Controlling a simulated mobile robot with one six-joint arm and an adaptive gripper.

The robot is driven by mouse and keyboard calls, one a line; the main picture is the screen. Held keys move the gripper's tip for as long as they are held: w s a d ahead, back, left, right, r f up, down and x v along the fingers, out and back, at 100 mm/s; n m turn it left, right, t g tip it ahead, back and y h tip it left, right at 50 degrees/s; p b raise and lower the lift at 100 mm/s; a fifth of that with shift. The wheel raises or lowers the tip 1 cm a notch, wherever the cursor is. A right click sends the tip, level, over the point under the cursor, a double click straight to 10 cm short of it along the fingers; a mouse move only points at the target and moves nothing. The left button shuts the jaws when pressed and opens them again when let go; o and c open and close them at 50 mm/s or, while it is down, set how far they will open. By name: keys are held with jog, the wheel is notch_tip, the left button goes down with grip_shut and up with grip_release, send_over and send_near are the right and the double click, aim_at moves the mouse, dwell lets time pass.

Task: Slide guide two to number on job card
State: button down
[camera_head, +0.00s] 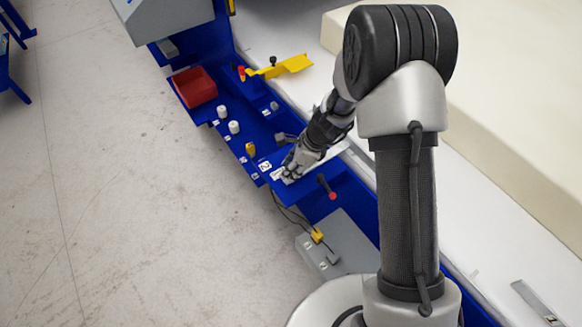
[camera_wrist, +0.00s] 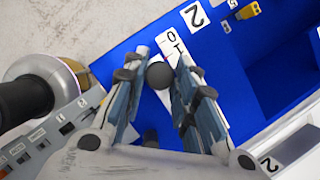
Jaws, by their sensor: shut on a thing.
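My gripper (camera_wrist: 160,85) has its two fingers closed in on a dark round knob (camera_wrist: 159,75), which I take to be the knob of guide two. In the head view my gripper (camera_head: 288,172) is low over the blue bench (camera_head: 305,192), and its fingers hide the knob there. A white scale strip marked 0 and 1 (camera_wrist: 173,43) runs just beyond the fingers. A white label with a 2 (camera_wrist: 195,14) lies further off, and it also shows in the head view (camera_head: 265,166). I cannot make out a job card or its number.
A red bin (camera_head: 195,87), a yellow lever arm (camera_head: 290,66) and white cylinders (camera_head: 234,127) stand further up the bench. A red-tipped lever (camera_head: 328,188) is close right of my gripper. A grey box (camera_head: 338,250) lies below. Pale foam (camera_head: 510,100) fills the right.

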jog(key=shift+w+d, duration=0.1)
jog(key=w+d+p, duration=0.1)
jog(key=w+d, duration=0.1)
jog(key=d, duration=0.1)
jog(key=shift+r+p, duration=0.15)
jog(key=shift+p, duration=0.2)
jog(key=shift+w+d, duration=0.1)
jog(key=shift+d, duration=0.05)
jog(key=c, duration=1.3)
grip_release()
jog(key=v, duration=1.1)
jog(key=shift+d+r, duration=0.15)
jog(key=shift+r, duration=0.2)
